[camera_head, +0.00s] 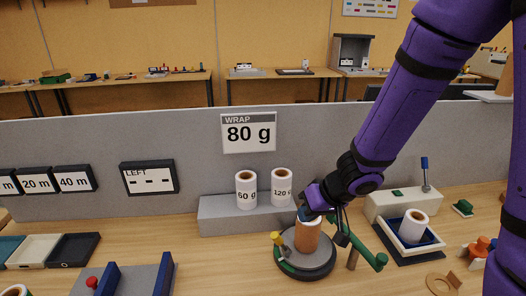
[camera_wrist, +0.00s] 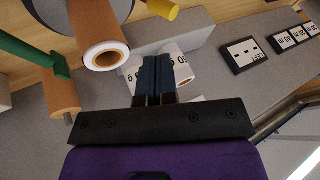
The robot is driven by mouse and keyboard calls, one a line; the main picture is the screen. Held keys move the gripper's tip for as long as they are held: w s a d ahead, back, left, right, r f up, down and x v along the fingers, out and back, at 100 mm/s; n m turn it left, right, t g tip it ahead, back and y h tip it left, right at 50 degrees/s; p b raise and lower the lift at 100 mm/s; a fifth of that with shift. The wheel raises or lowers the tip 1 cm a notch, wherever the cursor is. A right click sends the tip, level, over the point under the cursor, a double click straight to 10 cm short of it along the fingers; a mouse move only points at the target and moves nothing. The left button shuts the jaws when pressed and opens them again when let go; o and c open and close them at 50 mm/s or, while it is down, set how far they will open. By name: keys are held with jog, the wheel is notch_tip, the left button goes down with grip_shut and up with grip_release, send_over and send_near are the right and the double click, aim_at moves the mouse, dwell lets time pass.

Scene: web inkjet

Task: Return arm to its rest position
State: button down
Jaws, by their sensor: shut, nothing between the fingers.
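My purple arm (camera_head: 400,95) reaches in from the upper right. In the head view my gripper (camera_head: 308,213) is just above the top of a brown roll (camera_head: 307,236), and partly hides it. The roll stands on a dark round turntable (camera_head: 290,268). In the wrist view my gripper's dark blue fingers (camera_wrist: 157,68) are together with nothing between them. The brown roll (camera_wrist: 95,20) is beside them there, apart from the fingers, with its open white-rimmed end showing.
White rolls marked 60 g (camera_head: 246,190) and 120 g (camera_head: 282,188) stand on a grey ledge (camera_head: 222,222) behind. A green lever (camera_head: 372,252) is right of the turntable. Another white roll (camera_head: 413,226) stands in a tray at right. A grey partition (camera_head: 90,145) closes the back.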

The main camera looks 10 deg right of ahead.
jog(key=d+r+m+t+h, duration=0.2)
jog(key=d+r+t+h, duration=0.35)
jog(key=d+r, duration=0.85)
jog(key=s+r+g, duration=0.2)
jog(key=s+r, duration=0.3)
jog(key=s, duration=0.4)
jog(key=s+r+g, duration=0.2)
jog(key=s+r, duration=0.3)
jog(key=s, duration=0.4)
jog(key=shift+a+r+m, duration=0.25)
jog(key=shift+a+m, duration=0.05)
jog(key=shift+a, duration=0.1)
